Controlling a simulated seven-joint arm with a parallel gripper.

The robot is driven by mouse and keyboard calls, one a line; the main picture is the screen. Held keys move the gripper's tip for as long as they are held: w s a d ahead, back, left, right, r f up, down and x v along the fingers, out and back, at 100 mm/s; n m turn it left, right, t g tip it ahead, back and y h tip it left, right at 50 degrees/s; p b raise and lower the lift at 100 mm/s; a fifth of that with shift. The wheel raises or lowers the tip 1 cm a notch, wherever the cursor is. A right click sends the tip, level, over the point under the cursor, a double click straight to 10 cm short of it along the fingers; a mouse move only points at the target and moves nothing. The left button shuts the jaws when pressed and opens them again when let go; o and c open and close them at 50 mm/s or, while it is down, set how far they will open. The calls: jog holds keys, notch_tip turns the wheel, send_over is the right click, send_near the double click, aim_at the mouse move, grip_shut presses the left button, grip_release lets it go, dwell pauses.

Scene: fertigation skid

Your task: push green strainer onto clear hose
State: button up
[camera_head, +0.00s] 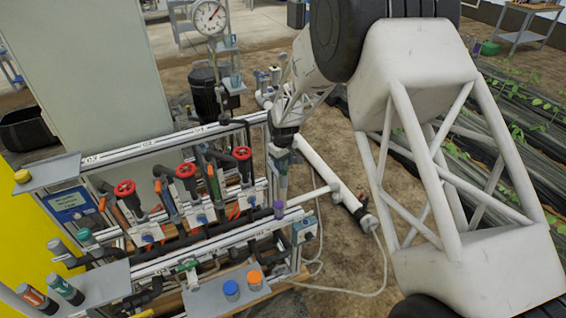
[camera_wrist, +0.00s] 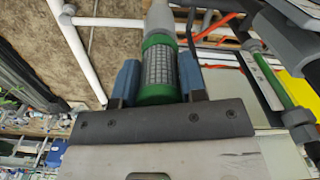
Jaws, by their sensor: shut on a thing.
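In the wrist view, the green strainer (camera_wrist: 158,68), a grey mesh cylinder with green bands, sits between the two blue fingers of my gripper (camera_wrist: 158,82), which is shut on it. A pale grey tapered piece (camera_wrist: 160,16) continues from its far end. I cannot tell whether this is the strainer's own tip or the clear hose. In the head view, my gripper (camera_head: 281,153) points down over the right end of the skid, with a pale tube-like piece (camera_head: 282,185) below it. A thin pale hose (camera_head: 383,262) loops on the ground to the right; I cannot tell if it is the clear hose.
The skid's rails carry red-handled valves (camera_head: 186,170) and dark pipes left of my gripper. A purple cap (camera_head: 279,209) is just below it. A grey shelf (camera_head: 212,297) holds a blue and an orange cap. A white pipe (camera_head: 325,170) lies to the right. A pressure gauge (camera_head: 208,17) stands behind.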

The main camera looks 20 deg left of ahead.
jog(key=shift+f, duration=0.5)
dwell(1.2)
jog(key=o, duration=1)
jog(key=shift+r, duration=0.1)
jog(key=shift+r, duration=3.4)
